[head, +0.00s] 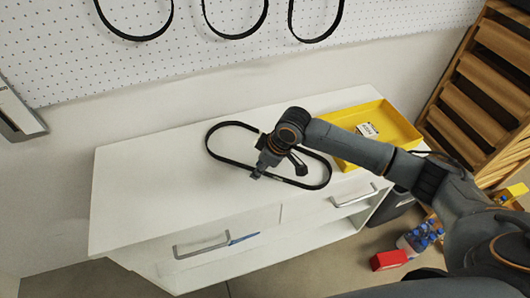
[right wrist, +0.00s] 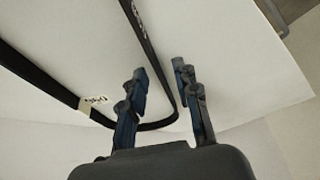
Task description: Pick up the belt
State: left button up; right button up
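The black belt (head: 209,142) lies flat as a long loop on the white cabinet top (head: 140,190) in the head view. The belt also shows in the right wrist view (right wrist: 45,73), with small white markings and a pale tag on it. My right gripper (head: 278,170) is over the belt, pointing down. In the right wrist view my right gripper (right wrist: 159,70) is open, its fingers apart, with the belt's rounded end between and beyond them. Whether a finger touches the belt I cannot tell. My left gripper is out of view.
A yellow tray (head: 402,128) with a white label stands at the cabinet's right end, behind my right arm. Several black belts (head: 240,35) hang on the pegboard wall. Wooden crates (head: 490,90) stand at the right. A red box (head: 389,260) and blue-capped bottles (head: 415,240) are on the floor.

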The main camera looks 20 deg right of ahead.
grip_shut()
jog(key=shift+r, duration=0.1)
